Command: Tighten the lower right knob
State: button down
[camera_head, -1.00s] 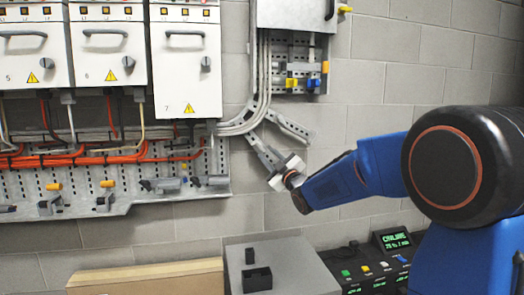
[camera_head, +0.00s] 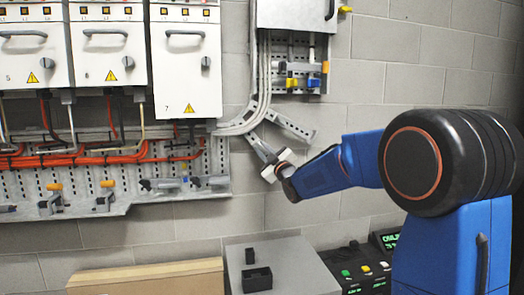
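Which knob the task means is not certain. Dark rotary knobs sit on the cabinet doors, and the rightmost is the knob on door 7 (camera_head: 206,62). Small dark fittings (camera_head: 217,181) sit at the right end of the lower perforated panel (camera_head: 125,203). My gripper (camera_head: 272,160) is at the end of my blue arm, in front of the wall, right of that panel and below the cable bend. It looks small and overlaps grey tray pieces behind it, so its fingers cannot be made out. It is apart from the door knob.
A small perforated panel with a yellow handle (camera_head: 292,83) and a blue handle (camera_head: 313,83) is at the upper right. Below stand a grey box (camera_head: 300,262) with a black holder (camera_head: 257,279), a cardboard box (camera_head: 145,277) and a console (camera_head: 362,268). The wall between is bare.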

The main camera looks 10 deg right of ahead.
jog(key=shift+m, duration=0.5)
jog(key=c, duration=1.8)
grip_release()
jog(key=v, duration=1.7)
jog(key=shift+s+a+f, duration=0.15)
jog(key=shift+s+f, duration=0.05)
jog(key=shift+f, duration=0.1)
jog(key=shift+h, duration=0.3)
